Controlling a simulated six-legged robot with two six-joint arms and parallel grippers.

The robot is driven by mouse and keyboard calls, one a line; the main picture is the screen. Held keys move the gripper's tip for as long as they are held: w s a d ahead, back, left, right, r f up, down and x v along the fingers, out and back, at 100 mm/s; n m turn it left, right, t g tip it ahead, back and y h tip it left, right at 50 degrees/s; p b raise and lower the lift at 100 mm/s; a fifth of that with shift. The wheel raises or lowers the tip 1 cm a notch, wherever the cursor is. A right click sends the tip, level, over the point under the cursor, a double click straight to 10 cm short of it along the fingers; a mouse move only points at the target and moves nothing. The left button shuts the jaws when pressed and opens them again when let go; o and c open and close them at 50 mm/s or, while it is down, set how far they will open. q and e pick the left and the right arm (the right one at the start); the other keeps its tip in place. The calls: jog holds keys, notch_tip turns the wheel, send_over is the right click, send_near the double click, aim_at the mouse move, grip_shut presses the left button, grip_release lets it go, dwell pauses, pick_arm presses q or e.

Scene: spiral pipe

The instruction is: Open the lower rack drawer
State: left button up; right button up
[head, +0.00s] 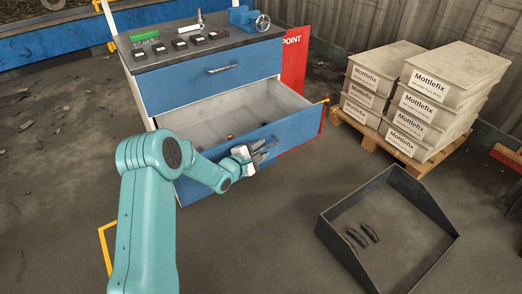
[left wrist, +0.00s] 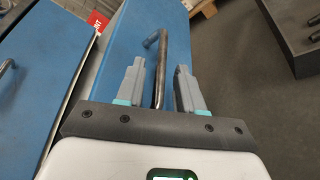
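The lower drawer (head: 295,128) of the blue rack stands pulled out, its pale inside (head: 250,105) showing. My left gripper (head: 262,150) is at the front of this drawer. In the left wrist view my left gripper (left wrist: 160,88) is open, with one finger on each side of the drawer's dark bar handle (left wrist: 161,65). A gap shows between the handle and each finger. The upper drawer (head: 205,82) is shut. My right gripper is in neither view.
A worktop (head: 235,42) with a blue vise (head: 248,19) and small dark boxes tops the rack. A dark open tray (head: 400,225) lies on the floor at right. Mottlefix boxes (head: 430,85) are stacked on a pallet (head: 385,145). The floor before the drawer is clear.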

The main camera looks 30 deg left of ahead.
pick_arm(q)
jog(key=shift+r, duration=0.15)
jog(key=shift+s+r, duration=0.1)
jog(key=shift+s, duration=0.15)
jog(key=p+v, duration=0.3)
jog(key=v, duration=1.2)
jog(key=shift+s, duration=0.45)
jog(key=shift+d, duration=0.1)
